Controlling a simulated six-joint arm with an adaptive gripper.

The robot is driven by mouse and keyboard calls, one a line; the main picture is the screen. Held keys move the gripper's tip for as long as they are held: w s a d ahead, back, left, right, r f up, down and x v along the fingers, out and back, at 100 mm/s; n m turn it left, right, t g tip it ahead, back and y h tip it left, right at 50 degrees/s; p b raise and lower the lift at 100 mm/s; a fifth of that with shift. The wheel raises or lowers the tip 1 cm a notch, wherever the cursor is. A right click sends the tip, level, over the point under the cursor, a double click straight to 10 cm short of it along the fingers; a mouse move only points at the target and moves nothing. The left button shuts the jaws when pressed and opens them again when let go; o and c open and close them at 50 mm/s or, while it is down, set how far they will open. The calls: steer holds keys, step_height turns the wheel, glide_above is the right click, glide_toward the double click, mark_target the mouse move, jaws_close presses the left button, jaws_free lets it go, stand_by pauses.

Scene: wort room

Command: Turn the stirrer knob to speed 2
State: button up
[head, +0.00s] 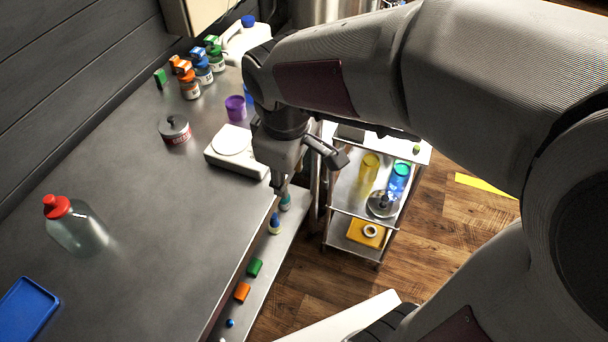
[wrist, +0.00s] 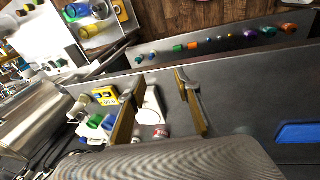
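A low white device with a round top plate (head: 235,150) sits near the far right edge of the grey bench; it may be the stirrer, but I cannot be sure. I cannot make out a knob or any speed marks on it. My gripper (head: 311,172) is just right of this device in the head view, by the bench's edge. In the wrist view my gripper (wrist: 158,100) has its two fingers wide apart, with nothing held between them. A white shape (wrist: 151,106) shows beyond and between the fingers, apart from them.
A red-labelled can (head: 174,129), a purple cup (head: 235,108) and several small bottles stand on the bench (head: 150,215). A red-capped bottle (head: 75,227) and a blue tray (head: 26,308) are nearer. A narrow shelf with small items runs along the edge. A cart (head: 345,199) stands beyond.

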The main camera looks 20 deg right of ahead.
steer(key=s+r+m+t, duration=0.1)
steer(key=s+r+m, duration=0.2)
steer(key=s+m, duration=0.4)
steer(key=shift+s+d+y, duration=0.4)
steer(key=shift+s+d, duration=0.05)
steer(key=shift+s, duration=0.5)
steer(key=shift+r, duration=0.1)
stand_by(0.3)
steer(key=w+f+n+y, duration=0.1)
steer(key=w+f, duration=0.1)
steer(key=w, duration=1)
steer(key=w+f+n, duration=0.2)
steer(key=w+f, duration=0.1)
steer(key=w, duration=0.9)
steer(key=shift+w+f+t+y, duration=0.15)
steer(key=shift+w+t+y, duration=0.1)
steer(key=shift+t+y, duration=0.15)
steer(key=shift+d, duration=0.1)
